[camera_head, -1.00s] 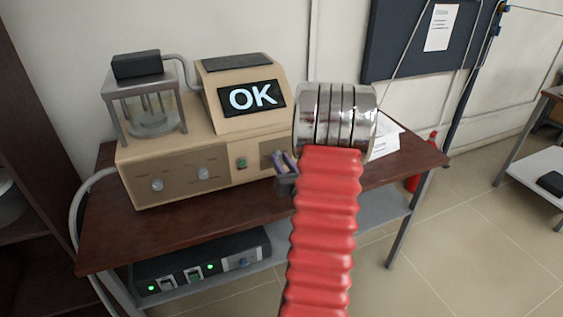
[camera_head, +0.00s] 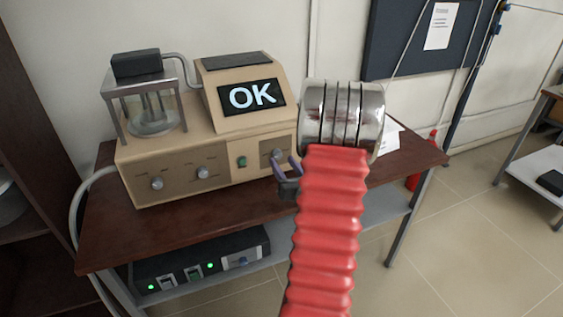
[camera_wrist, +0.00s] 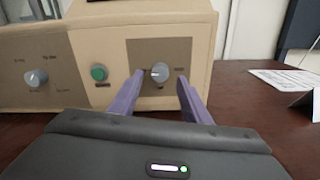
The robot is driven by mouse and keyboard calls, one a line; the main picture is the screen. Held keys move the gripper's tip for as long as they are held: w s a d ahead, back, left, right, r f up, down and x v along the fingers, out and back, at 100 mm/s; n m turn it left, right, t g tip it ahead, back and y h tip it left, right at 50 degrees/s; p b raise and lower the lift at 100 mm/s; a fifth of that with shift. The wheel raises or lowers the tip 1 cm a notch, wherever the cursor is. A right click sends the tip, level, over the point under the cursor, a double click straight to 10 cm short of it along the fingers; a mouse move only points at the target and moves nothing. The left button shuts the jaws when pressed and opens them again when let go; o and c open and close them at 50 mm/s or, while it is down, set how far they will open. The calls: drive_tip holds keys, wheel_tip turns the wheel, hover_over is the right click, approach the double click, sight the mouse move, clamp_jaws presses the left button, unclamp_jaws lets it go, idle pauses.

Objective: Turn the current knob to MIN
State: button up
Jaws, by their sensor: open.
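A beige apparatus (camera_head: 215,150) with a lit "OK" screen stands on a brown table. Its right panel has a round grey knob (camera_wrist: 160,72), visible in the wrist view; its small labels are too blurred to read. In the head view that knob (camera_head: 278,153) is small and close to my fingers. My gripper (camera_head: 285,166) is open just in front of the right panel. In the wrist view its purple fingers (camera_wrist: 160,88) stand on either side of the knob, with visible gaps. I cannot tell which knob is the current knob.
Two more knobs (camera_head: 157,184) (camera_head: 203,173) are on the left panel, and a green button (camera_head: 242,162) sits between the panels. A glass vessel (camera_head: 152,115) stands on the apparatus. Papers (camera_wrist: 285,80) lie to the right. A black power unit (camera_head: 205,262) is on the shelf below.

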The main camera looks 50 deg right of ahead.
drive_tip(key=v, duration=1.1)
drive_tip(key=shift+s, duration=0.2)
drive_tip(key=shift+a+f, duration=0.1)
drive_tip(key=m, duration=3.2)
drive_tip(key=shift+w, duration=0.15)
drive_tip(key=shift+w, duration=0.1)
